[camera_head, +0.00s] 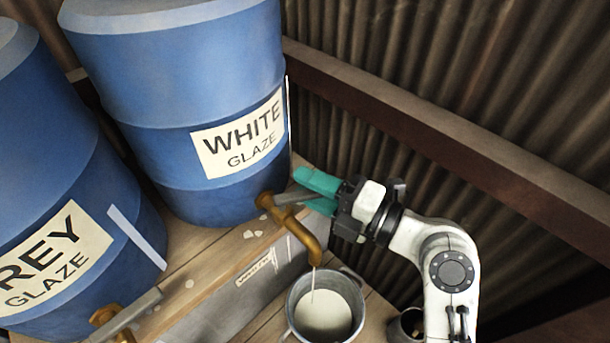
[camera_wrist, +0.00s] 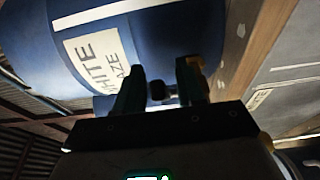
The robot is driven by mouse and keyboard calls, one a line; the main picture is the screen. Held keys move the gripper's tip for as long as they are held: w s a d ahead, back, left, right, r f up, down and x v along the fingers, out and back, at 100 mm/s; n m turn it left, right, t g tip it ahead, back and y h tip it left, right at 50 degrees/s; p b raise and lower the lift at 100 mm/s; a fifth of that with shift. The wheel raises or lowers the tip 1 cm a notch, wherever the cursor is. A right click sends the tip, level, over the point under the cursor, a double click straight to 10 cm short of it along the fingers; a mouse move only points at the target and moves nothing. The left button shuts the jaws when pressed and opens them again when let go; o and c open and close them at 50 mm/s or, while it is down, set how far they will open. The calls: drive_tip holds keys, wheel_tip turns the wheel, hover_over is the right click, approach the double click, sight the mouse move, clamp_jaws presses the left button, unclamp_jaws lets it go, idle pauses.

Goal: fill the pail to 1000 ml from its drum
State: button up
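The pail (camera_head: 292,318) is a grey metal bucket under the brass tap (camera_head: 312,243) of the blue drum labelled WHITE GLAZE (camera_head: 180,120). A thin white stream falls from the spout into the pail. Pale glaze (camera_head: 325,312) covers the pail's bottom; I cannot read its volume. My gripper (camera_head: 310,190) has teal fingers and is at the tap's grey lever (camera_head: 290,198). In the wrist view the fingers of my gripper (camera_wrist: 160,85) stand apart, with the dark lever end (camera_wrist: 158,90) between them and a gap visible. Whether a finger touches the lever is unclear.
A second blue drum (camera_head: 60,200), labelled "...REY GLAZE", stands at the left with its own tap (camera_head: 108,316). Both drums rest on a wooden shelf (camera_head: 195,260). A small dark container (camera_head: 408,325) stands right of the pail. A corrugated wall (camera_head: 420,60) with a beam (camera_head: 450,130) closes the back.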

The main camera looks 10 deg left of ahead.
drive_tip(key=shift+w+a, duration=0.25)
drive_tip(key=shift+a, duration=0.35)
clamp_jaws()
